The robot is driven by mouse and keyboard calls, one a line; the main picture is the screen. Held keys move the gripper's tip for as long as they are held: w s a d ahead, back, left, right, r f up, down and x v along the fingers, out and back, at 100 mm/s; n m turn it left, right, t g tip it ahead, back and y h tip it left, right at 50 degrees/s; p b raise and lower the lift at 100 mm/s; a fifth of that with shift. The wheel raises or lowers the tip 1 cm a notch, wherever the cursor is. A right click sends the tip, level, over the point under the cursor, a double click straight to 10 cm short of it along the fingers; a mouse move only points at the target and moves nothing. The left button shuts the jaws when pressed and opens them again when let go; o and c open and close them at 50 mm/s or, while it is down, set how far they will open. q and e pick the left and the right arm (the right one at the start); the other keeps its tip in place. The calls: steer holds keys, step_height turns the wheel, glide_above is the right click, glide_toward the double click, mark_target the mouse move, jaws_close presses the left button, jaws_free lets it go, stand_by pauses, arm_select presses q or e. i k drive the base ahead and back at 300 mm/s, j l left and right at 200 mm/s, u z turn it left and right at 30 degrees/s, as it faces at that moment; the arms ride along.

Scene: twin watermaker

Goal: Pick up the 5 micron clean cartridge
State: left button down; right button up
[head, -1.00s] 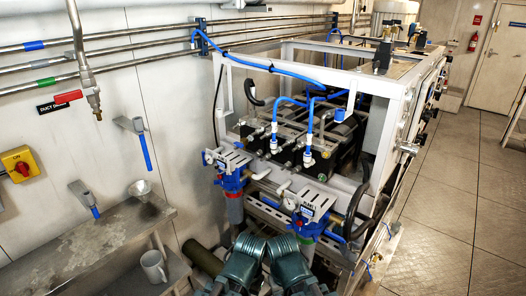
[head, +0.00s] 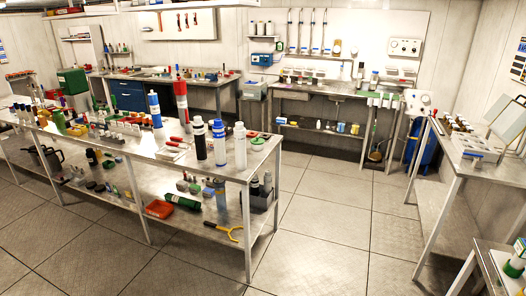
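I cannot tell which item is the 5 micron clean cartridge, as labels are too small to read. On the long metal bench (head: 130,150) stand several upright cylinders that differ in colour. They include a blue and white one (head: 155,110), a red one (head: 181,100) with a thin top, a black bottle with a white cap (head: 200,140), a blue and white bottle (head: 219,143) and a white bottle (head: 240,147). Neither of my grippers shows in the head view.
The lower shelf (head: 130,203) holds an orange tray (head: 158,209), a green cylinder (head: 183,202) and a yellow tool (head: 222,231). A sink counter (head: 320,92) stands at the back, another table (head: 470,160) at right. The tiled floor (head: 335,215) between is clear.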

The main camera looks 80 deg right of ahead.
mark_target(239, 134)
steer(key=z, duration=2.75)
steer(key=i+l, duration=0.2)
steer(key=i, duration=0.35)
steer(key=i+l+z, duration=0.1)
steer(key=i, duration=0.4)
steer(key=i+l, duration=0.25)
steer(key=i, duration=0.3)
